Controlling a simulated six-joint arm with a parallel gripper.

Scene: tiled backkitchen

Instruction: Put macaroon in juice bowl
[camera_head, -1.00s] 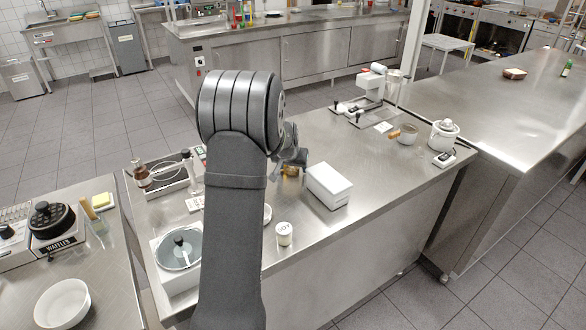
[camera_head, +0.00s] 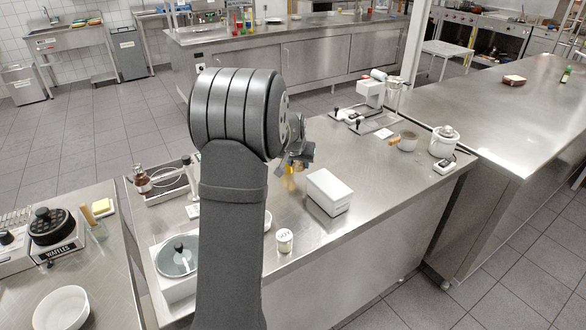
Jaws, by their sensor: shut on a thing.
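My gripper (camera_head: 294,165) is above the middle counter, left of the white box, partly hidden by my own arm. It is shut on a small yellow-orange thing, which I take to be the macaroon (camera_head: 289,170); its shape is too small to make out. A brownish patch shows on the counter just below it, perhaps its reflection. A white rim (camera_head: 268,222) of a dish or bowl peeks out right of my arm; most of it is hidden. I cannot tell whether it is the juice bowl. Another white bowl (camera_head: 62,308) stands on the left counter, at the lower left.
The white box (camera_head: 328,191) stands close to the right of my gripper. A white jar (camera_head: 284,240) stands near the counter's front edge. A scale with a lidded pan (camera_head: 178,256) is left of my arm. A small handled pot (camera_head: 406,142) and a white cooker (camera_head: 443,141) stand at right.

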